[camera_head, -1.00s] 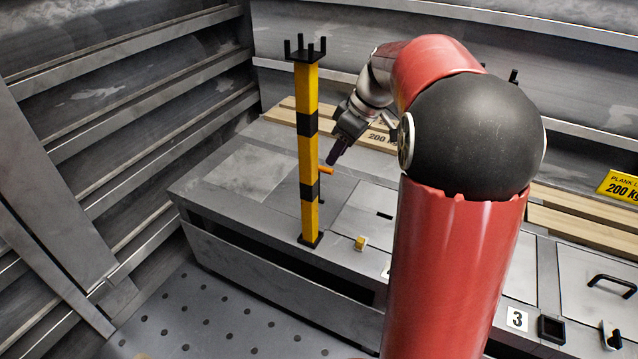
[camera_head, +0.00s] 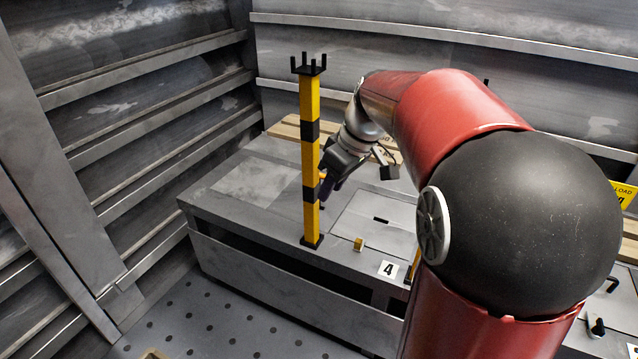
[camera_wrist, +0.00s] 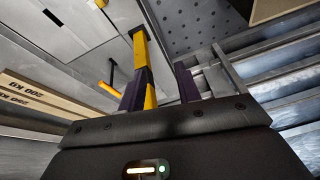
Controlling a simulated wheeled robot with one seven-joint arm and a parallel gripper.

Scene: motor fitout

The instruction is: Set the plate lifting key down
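What looks like the plate lifting key, with an orange-yellow crossbar handle and a thin dark shaft, shows in the wrist view (camera_wrist: 110,90), just outside the left finger. In the head view a bit of its orange handle (camera_head: 322,174) shows beside the striped post, by my fingertips. It appears to stand upright on the bench, though its lower end is unclear. My gripper (camera_head: 326,192) points down behind and to the right of the post. In the wrist view its two dark purple fingers (camera_wrist: 158,86) are apart, with nothing held between them.
A yellow-black post (camera_head: 310,150) with a pronged top stands on the grey bench (camera_head: 255,235), very near my gripper. A small yellow block (camera_head: 358,244) and a label 4 (camera_head: 387,268) are at the bench front. Wooden planks (camera_wrist: 45,95) lie at the back.

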